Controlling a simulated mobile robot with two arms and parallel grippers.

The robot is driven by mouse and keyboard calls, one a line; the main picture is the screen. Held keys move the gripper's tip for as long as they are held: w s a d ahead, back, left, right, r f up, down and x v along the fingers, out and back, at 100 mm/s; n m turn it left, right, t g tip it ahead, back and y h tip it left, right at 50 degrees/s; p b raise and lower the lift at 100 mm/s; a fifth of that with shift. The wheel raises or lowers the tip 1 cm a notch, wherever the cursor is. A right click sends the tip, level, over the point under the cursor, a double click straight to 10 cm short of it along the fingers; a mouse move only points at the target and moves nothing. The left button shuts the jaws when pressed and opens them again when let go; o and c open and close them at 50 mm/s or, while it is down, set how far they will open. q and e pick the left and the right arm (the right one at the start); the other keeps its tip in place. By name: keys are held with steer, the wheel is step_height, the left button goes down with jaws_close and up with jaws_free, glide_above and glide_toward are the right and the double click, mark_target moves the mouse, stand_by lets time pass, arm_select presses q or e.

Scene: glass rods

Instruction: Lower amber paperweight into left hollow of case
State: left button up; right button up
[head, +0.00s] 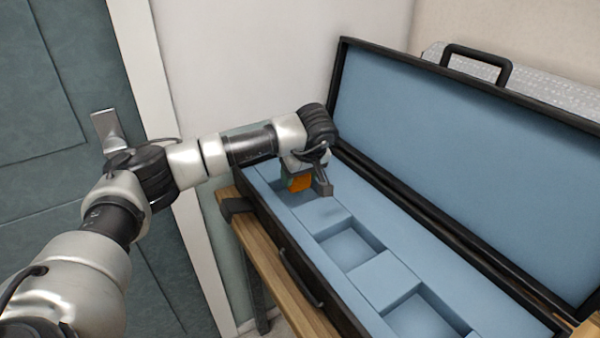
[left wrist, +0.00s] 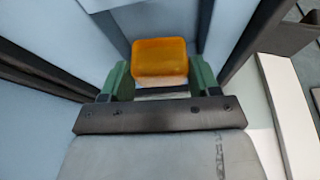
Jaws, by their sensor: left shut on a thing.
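The amber paperweight (left wrist: 160,58) is an orange block with rounded edges, between the two green finger pads of my left gripper (left wrist: 160,82) in the left wrist view. In the head view the left gripper (head: 303,184) is shut on the amber paperweight (head: 299,183) over the left end of the case. The open case (head: 370,205) is black outside with a blue lining. Its left hollow (head: 283,191) lies at the gripper and is partly hidden by it. I cannot tell whether the paperweight touches the hollow's floor. My right gripper is not in view.
The middle hollow (head: 348,247) and the right hollow (head: 425,318) look empty. The raised lid (head: 450,150) stands behind the case. The case rests on a wooden table (head: 270,285). A teal door (head: 50,130) is at the left.

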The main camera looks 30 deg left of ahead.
mark_target(302, 183)
arm_select(q)
steer(key=shift+f+b, duration=1.25)
steer(key=shift+f, duration=0.95)
stand_by(0.7)
steer(key=o, duration=1.2)
steer(key=shift+c, duration=0.2)
steer(key=v, duration=1.1)
steer(key=shift+b, duration=0.3)
steer(key=shift+a, duration=0.1)
